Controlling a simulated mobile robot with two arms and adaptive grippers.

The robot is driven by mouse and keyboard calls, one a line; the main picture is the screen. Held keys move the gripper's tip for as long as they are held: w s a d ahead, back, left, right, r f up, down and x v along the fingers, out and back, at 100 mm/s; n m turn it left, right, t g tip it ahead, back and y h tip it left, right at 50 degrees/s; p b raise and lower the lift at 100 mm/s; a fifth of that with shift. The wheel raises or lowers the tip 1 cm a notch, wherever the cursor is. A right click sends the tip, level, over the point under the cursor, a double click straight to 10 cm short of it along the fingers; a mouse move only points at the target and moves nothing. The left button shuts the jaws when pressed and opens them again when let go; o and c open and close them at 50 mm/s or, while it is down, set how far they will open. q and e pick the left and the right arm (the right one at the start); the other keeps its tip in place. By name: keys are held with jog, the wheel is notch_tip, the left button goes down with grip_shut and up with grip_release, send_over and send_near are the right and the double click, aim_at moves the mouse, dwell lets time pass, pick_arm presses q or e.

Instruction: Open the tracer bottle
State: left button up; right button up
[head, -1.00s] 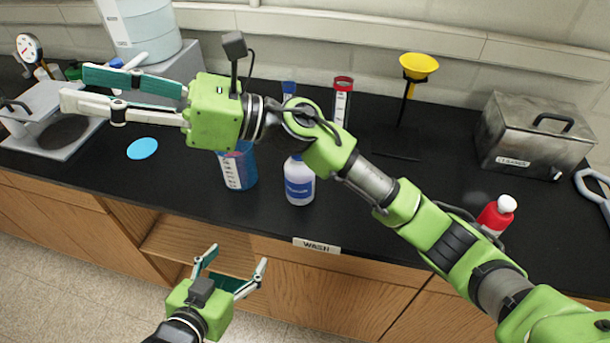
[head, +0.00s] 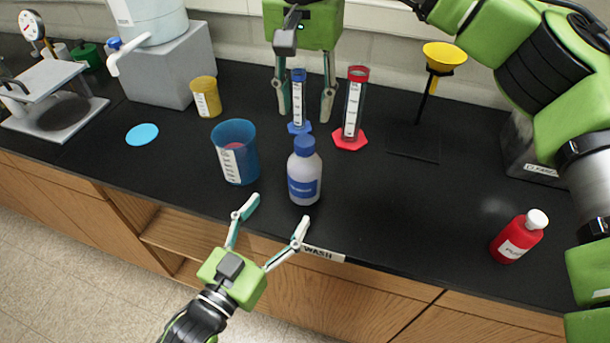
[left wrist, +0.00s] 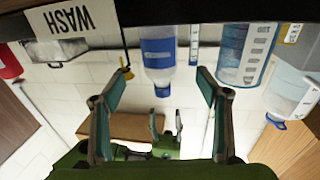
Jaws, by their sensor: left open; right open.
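A white bottle (head: 304,180) with a blue cap (head: 304,146) and a blue label stands upright near the counter's front edge; the label is too small to read. The cap is on. My left gripper (head: 277,216) is open and empty, just in front of and below the bottle, apart from it. In the left wrist view, which is upside down, the bottle (left wrist: 158,50) shows between the open fingers (left wrist: 150,88). My right gripper (head: 304,112) points down, open, behind the bottle, with its fingers on either side of the blue-based cylinder (head: 298,95) as seen from the head.
A blue beaker (head: 236,153) stands left of the bottle. A red-based cylinder (head: 353,105) and a yellow funnel on a stand (head: 444,57) are behind right. A red bottle (head: 518,238) with a white cap stands at right. The counter between is clear.

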aim_at(304, 175)
pick_arm(q)
jog(key=x, duration=1.1)
jog(key=shift+w+d, duration=0.15)
jog(key=shift+w, duration=0.2)
pick_arm(e)
jog(key=shift+w, duration=0.1)
